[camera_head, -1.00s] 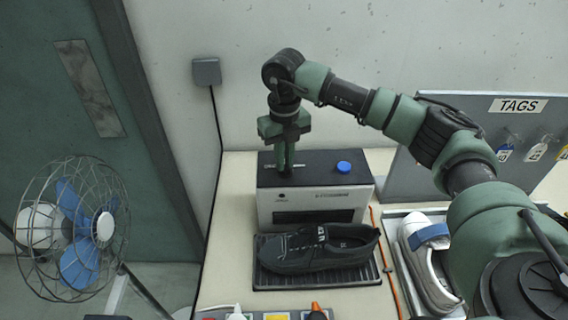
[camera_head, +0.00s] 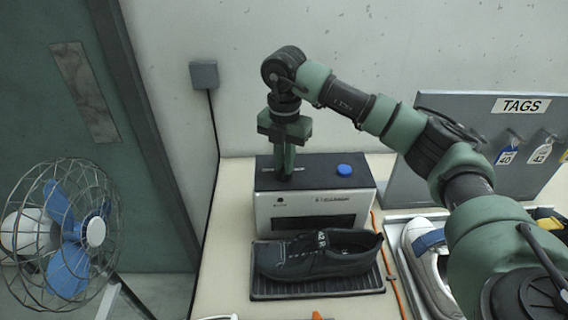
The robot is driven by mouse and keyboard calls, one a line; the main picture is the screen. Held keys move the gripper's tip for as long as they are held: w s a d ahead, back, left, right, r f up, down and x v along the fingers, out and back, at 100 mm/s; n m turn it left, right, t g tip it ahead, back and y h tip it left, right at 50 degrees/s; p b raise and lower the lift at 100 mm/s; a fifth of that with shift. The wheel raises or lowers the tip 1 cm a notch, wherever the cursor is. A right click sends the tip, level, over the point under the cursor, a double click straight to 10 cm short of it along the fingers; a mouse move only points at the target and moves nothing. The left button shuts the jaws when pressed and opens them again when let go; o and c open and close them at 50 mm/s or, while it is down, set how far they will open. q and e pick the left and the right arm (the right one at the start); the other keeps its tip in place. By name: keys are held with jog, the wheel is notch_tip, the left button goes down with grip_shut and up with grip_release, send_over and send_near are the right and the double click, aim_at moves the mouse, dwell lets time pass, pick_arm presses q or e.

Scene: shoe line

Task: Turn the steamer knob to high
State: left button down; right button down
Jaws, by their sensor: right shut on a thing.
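The steamer (camera_head: 315,212) is a box with a black top and a pale front with a dark slot. It stands at the back of the bench against the wall. My right gripper (camera_head: 284,177) points straight down onto the left part of its top. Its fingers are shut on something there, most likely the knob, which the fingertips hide. I cannot read the knob's setting. A blue round button (camera_head: 344,169) sits on the right part of the steamer's top, clear of the gripper. My left gripper is not in view.
A black shoe (camera_head: 318,254) lies on a dark ribbed tray (camera_head: 318,288) in front of the steamer. A white shoe with a blue strap (camera_head: 428,262) is at the right, beside my right arm. A grey TAGS board (camera_head: 470,120) stands behind. A caged fan (camera_head: 65,235) is at the left.

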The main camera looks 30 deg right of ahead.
jog(key=m, duration=0.6)
jog(key=shift+r+b, duration=0.1)
jog(key=shift+b, duration=0.2)
jog(key=shift+d, duration=0.1)
dwell(0.3)
jog(key=c, duration=1.5)
grip_release()
jog(key=shift+s, duration=0.1)
notch_tip(320, 180, up, 7)
jog(key=shift+b, duration=0.6)
jog(key=shift+r, duration=0.4)
